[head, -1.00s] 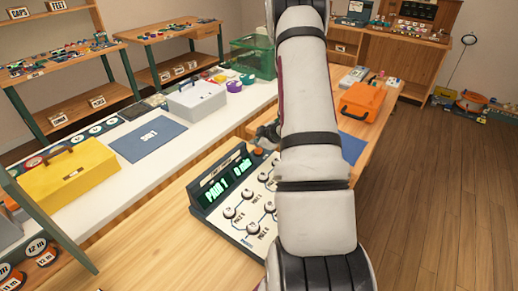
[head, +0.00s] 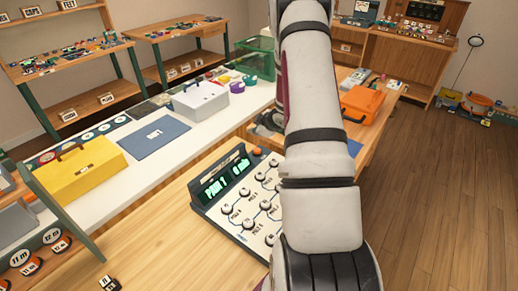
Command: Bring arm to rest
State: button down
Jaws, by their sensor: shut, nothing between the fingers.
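My white arm rises through the middle of the head view and hides much of what lies behind it. My gripper (head: 268,123) shows only as a dark part at the arm's left edge, beyond the dial console. It is shut and empty, with its fingertips largely hidden. The dial console (head: 212,208) stands on the wooden table, with a green lit display reading "PAIR 1" and "0 min", several round knobs and an orange button (head: 257,151). Its right side is hidden behind my arm. My gripper appears apart from the console.
A yellow box (head: 80,170), a blue mat (head: 153,137) and a grey box (head: 200,99) are on the white counter at left. An orange case (head: 362,102) sits behind my arm on the right. The wooden floor (head: 440,200) at right is clear.

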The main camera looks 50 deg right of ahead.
dwell(0.7)
jog(key=s+a+r+m+g+h, duration=0.1)
jog(key=a+r, duration=0.4)
jog(key=r, duration=0.4)
jog(key=a+r+m, duration=0.2)
jog(key=a+r, duration=0.4)
jog(key=r, duration=0.2)
jog(key=s+a+r+m+g+h, duration=0.1)
jog(key=a+r, duration=0.4)
jog(key=r, duration=0.4)
jog(key=s+a+r+m+y, duration=0.1)
jog(key=s+a+r+y, duration=0.1)
jog(key=s+a, duration=1)
jog(key=s+a+r+m+g+y, duration=0.1)
jog(key=s+a+r, duration=0.3)
jog(key=s+a, duration=0.8)
jog(key=shift+a+y, duration=0.3)
jog(key=shift+y, duration=0.3)
